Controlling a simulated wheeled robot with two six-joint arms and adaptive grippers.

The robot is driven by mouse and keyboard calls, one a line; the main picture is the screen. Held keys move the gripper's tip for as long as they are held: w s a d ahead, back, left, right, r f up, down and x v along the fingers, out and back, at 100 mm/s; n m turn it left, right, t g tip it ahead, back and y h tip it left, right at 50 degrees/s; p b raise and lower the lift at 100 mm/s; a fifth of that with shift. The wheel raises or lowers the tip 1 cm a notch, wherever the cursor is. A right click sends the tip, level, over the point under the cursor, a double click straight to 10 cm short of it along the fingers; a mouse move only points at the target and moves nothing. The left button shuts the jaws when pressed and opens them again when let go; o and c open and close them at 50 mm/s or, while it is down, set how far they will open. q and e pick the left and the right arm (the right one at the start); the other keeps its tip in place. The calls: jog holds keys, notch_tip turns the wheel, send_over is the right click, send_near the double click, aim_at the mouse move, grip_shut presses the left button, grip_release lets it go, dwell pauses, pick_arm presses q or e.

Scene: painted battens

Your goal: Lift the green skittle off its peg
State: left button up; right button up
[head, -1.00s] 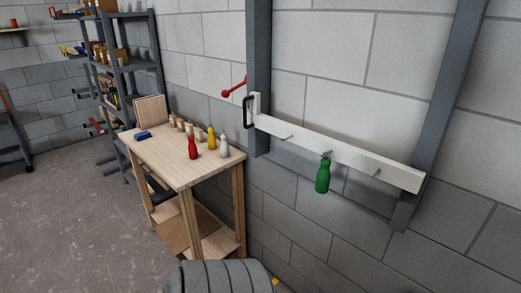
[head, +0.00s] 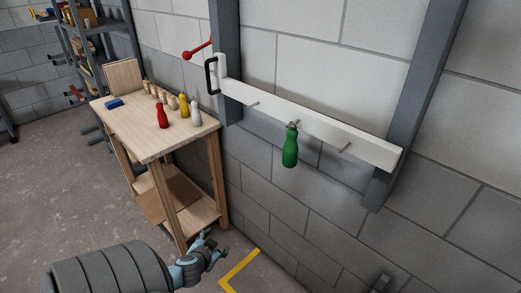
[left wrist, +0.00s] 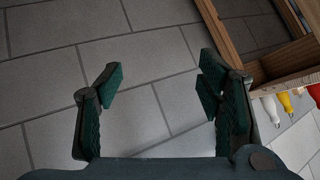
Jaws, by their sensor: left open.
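The green skittle (head: 290,147) hangs from a metal peg (head: 293,125) on a white batten (head: 325,130) fixed to the wall. Its top is at the peg. My left gripper (head: 212,247) is low in the head view, left of the skittle and well below it, apart from it. In the left wrist view its two fingers (left wrist: 160,80) are spread, with nothing between them but grey blockwork behind. The green skittle does not show in that view. A small dark part at the head view's bottom edge may be my right gripper (head: 380,283), mostly cut off.
A wooden bench (head: 160,138) stands left of the batten, carrying a red skittle (head: 162,116), a yellow one (head: 184,106), a pale one (head: 196,112) and a blue block (head: 114,103). Grey posts (head: 226,60) cross the wall. A black handle (head: 211,76) sits at the batten's left end.

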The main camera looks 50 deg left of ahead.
pick_arm(q)
jog(key=w+r+t, duration=0.3)
jog(key=w+r, duration=0.3)
jog(key=r, duration=0.4)
jog(key=t+h+b, duration=0.2)
jog(key=t+h, duration=0.1)
jog(key=t, duration=0.3)
send_near(286, 156)
jog(key=w, duration=0.3)
jog(key=w+a, duration=0.1)
jog(key=w, duration=0.3)
jog(key=w+p, duration=0.1)
jog(key=w, duration=0.3)
jog(key=shift+w+a, duration=0.1)
jog(key=shift+a, duration=0.2)
jog(key=shift+w+a+f+t, duration=0.1)
jog(key=shift+w+t, duration=0.2)
jog(key=shift+w, duration=0.05)
pick_arm(e)
jog(key=shift+w+d+f, duration=0.1)
jog(key=shift+w+f, duration=0.45)
jog(key=shift+f, duration=0.3)
